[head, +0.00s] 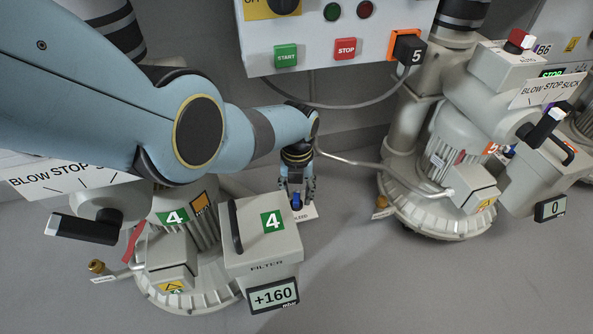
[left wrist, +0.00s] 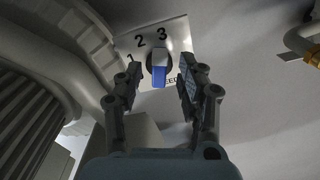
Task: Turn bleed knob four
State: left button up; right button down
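The bleed knob (left wrist: 158,72) has a blue-tipped grip and sits on a white plate (left wrist: 178,36) marked 1, 2, 3 in the left wrist view. In the head view the blue knob (head: 297,201) shows beside the filter box (head: 262,240) labelled 4. My left gripper (head: 297,190) is right over it. In the left wrist view the left gripper (left wrist: 158,85) has its fingers spread, one on each side of the knob, with gaps visible. The blue end points towards the gripper in that view. My right gripper is not in view.
Blower 4 (head: 172,255) stands at the left with a black-handled lever (head: 85,229); its display (head: 273,295) reads +160. Another blower (head: 450,160) stands at the right, with a hose and a display (head: 550,208) reading 0. A control panel (head: 330,45) is behind. Open grey floor lies between the blowers.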

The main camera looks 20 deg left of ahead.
aim_at(297, 196)
pick_arm(q)
notch_tip(297, 196, up, 11)
dwell(0.5)
jog(key=shift+r, duration=0.1)
